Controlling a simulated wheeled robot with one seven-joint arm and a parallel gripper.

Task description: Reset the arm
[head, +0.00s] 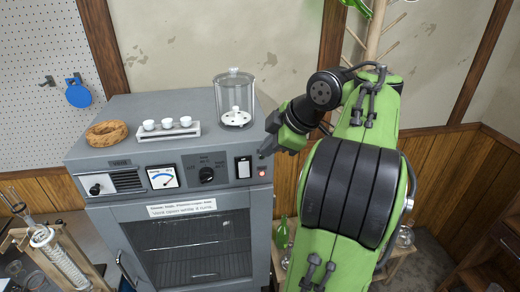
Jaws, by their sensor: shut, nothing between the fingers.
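My arm rises at the right of the head view, green with black joints. My gripper (265,153) is at the end of the folded arm, just off the right front corner of a grey oven (190,208). Its small dark fingertips are near the oven's control panel, and I cannot tell if they touch it. The fingers look shut, with nothing seen between them. A red-lit button (262,171) sits just below the fingertips on the panel, beside a black and white switch (243,167).
On the oven top are a cork ring (107,133), a white rack (167,134) with small crucibles, and a glass jar (235,95). A coiled glass condenser (60,255) stands at lower left. Green glassware (282,232) sits low behind my arm. A wooden peg stand (376,30) rises behind.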

